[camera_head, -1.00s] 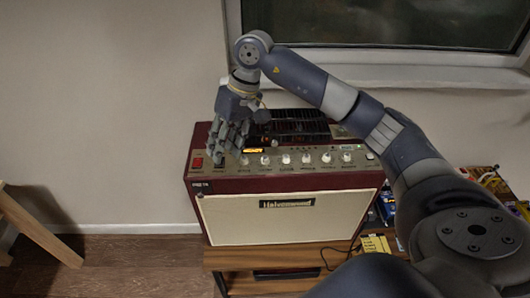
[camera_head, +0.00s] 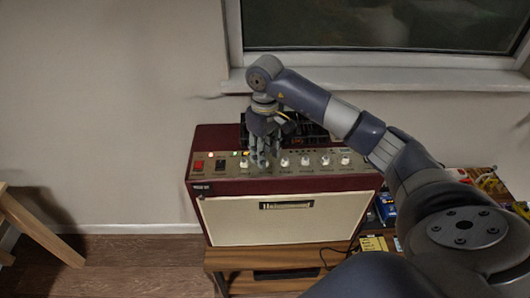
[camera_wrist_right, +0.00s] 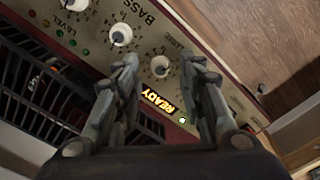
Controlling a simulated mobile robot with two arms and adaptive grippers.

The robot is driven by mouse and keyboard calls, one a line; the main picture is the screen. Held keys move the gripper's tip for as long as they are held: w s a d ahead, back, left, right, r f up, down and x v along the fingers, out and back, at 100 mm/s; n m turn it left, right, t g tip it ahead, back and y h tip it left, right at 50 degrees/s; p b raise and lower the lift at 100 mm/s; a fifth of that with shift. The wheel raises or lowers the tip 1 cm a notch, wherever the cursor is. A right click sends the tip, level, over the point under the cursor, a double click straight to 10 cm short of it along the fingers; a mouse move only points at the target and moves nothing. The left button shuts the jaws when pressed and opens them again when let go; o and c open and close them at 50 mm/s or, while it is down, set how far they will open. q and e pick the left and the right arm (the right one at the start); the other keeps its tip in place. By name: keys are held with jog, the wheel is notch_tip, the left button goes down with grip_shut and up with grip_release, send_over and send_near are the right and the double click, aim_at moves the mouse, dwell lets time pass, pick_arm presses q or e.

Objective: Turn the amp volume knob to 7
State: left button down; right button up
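The amp (camera_head: 270,186) is a dark red box with a cream front, and a row of pale knobs runs along its top panel. My right gripper (camera_head: 262,163) is over the left part of this row, fingers pointing down. In the right wrist view my right gripper (camera_wrist_right: 160,68) is open, one finger on each side of a pale knob (camera_wrist_right: 160,67), with small gaps visible. That knob's number setting is too small to read. Another knob (camera_wrist_right: 121,35) near the word BASS lies outside the fingers. My left gripper is not in view.
A lit READY sign (camera_wrist_right: 157,101) sits near the fingers. A red switch (camera_head: 199,166) is at the panel's left end. A black vent grille (camera_wrist_right: 40,84) lies behind the panel. The window sill (camera_head: 400,80) is behind the arm. A blue box (camera_head: 386,208) stands right of the amp.

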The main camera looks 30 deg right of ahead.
jog(key=shift+f, duration=0.85)
jog(key=shift+c, duration=0.6)
grip_shut()
